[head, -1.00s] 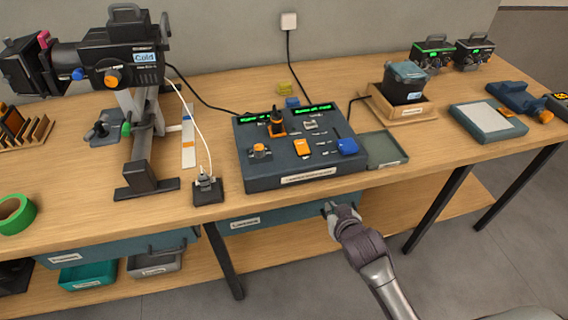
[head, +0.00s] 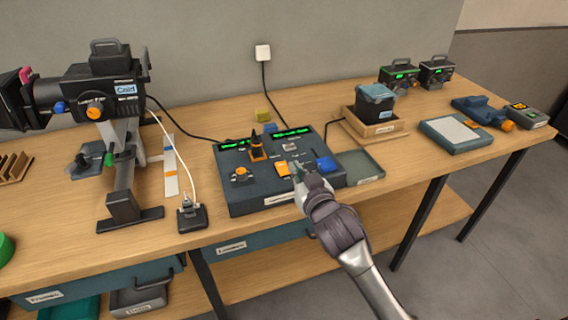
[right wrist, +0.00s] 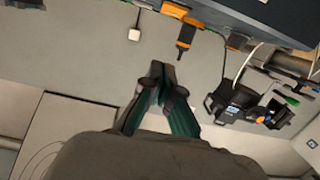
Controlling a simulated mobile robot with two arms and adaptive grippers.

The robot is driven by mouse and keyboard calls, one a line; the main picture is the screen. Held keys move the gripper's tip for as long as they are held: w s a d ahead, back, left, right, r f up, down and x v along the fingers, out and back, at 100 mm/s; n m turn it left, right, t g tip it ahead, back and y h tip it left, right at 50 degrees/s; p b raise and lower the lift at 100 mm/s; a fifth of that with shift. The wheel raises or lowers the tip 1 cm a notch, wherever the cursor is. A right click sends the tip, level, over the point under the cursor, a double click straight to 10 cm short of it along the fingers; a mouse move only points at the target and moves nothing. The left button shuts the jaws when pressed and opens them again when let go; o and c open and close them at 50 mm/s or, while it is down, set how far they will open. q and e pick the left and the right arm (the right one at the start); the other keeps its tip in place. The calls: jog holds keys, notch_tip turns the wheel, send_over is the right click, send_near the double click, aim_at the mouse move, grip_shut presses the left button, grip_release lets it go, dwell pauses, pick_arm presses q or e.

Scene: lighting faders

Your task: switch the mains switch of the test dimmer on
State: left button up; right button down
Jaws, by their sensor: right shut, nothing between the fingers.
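A dark blue-grey console (head: 240,204), probably the test dimmer, sits on the workbench with two green displays, an upright black lever on an orange base (head: 257,150), an orange knob (head: 240,173), an orange switch-like part (head: 282,168) and a blue block (head: 327,164). I cannot tell which part is the mains switch, and its labels are too small to read. My right gripper (head: 298,170) is shut and empty over the console's front part, hiding some of it. Its closed fingers (right wrist: 160,85) also show in the right wrist view, with an orange-and-black part (right wrist: 186,35) beyond them. My left gripper is not in view.
A spotlight (head: 95,92) on a stand is at the left. A small black box (head: 192,218) with a cable stands left of the console. A wall socket (head: 262,52) is behind.

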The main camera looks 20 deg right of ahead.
jog(key=p, duration=0.1)
send_over(284, 169)
jog(key=shift+s+f, duration=0.1)
jog(key=shift+f, duration=0.5)
notch_tip(284, 169, down, 3)
jog(key=shift+r, duration=0.15)
jog(key=shift+f, duration=0.6)
jog(key=shift+r+p, duration=0.2)
jog(key=shift+p, duration=0.65)
jog(key=shift+f+g, duration=0.3)
jog(key=shift+f, duration=0.05)
jog(key=r+p, duration=0.1)
jog(key=r, duration=0.1)
jog(key=r+p, duration=0.2)
jog(key=shift+w+d+r+p, duration=0.1)
jog(key=shift+w+p, duration=0.2)
jog(key=shift+w, duration=0.1)
jog(key=s+r+b, duration=0.1)
jog(key=s+r, duration=0.2)
jog(key=s, duration=0.6)
jog(key=shift+s+r, duration=0.2)
jog(key=shift+s, duration=0.05)
